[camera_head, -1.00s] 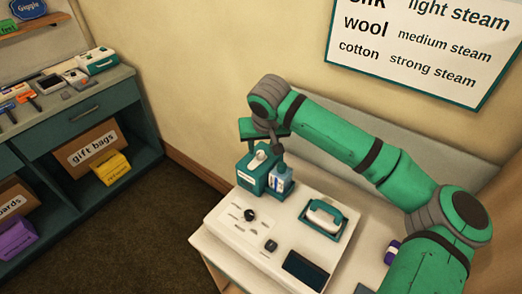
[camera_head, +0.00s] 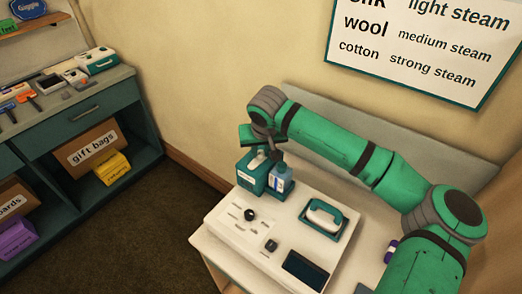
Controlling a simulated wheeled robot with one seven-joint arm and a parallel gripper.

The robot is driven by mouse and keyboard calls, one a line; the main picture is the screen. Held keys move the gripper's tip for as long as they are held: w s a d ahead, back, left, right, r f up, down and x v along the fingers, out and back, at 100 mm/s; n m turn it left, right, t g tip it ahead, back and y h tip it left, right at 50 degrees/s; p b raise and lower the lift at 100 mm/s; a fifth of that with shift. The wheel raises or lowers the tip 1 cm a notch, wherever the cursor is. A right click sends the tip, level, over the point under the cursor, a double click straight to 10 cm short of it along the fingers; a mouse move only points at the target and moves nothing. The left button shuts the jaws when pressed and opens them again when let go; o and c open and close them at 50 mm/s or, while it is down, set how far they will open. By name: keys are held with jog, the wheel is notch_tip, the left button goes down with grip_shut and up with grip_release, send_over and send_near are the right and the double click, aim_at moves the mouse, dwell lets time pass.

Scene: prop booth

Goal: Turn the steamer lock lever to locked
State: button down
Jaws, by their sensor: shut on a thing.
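The steamer unit is a white console (camera_head: 232,236) with a teal box (camera_head: 247,178) at its back left corner. A pale part (camera_head: 258,160) shows on top of the box. A blue bottle-like piece with a white label (camera_head: 280,184) stands against the box's right side. My gripper (camera_head: 268,150) points down over the top of the box and this piece. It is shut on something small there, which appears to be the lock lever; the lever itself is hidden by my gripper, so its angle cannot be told.
The console also has a black knob (camera_head: 250,214), a small dark switch (camera_head: 271,245), a dark panel (camera_head: 305,269) and a white iron-like head in a teal cradle (camera_head: 325,218). A wall sign (camera_head: 422,45) hangs behind. A teal cabinet (camera_head: 75,110) stands left across open floor.

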jog(key=n+y, duration=0.1)
jog(key=n, duration=0.1)
jog(key=n+y, duration=0.1)
jog(key=n, duration=0.1)
jog(key=shift+w+d+n+g, duration=0.1)
jog(key=shift+d+n+g, duration=0.05)
jog(key=shift+n+g, duration=0.15)
jog(key=n+g+y, duration=0.1)
jog(key=n, duration=0.3)
jog(key=shift+w+d+n, duration=0.1)
jog(key=shift+n, duration=0.2)
jog(key=n+g, duration=0.1)
jog(key=n, duration=0.3)
jog(key=shift+w+g+y, duration=0.1)
jog(key=shift+g+y, duration=0.3)
jog(key=shift+w+n+g, duration=0.15)
jog(key=shift+n+g, duration=0.65)
jog(key=shift+n, duration=1.6)
jog(key=c, duration=1.5)
grip_release()
jog(key=shift+c, duration=0.2)
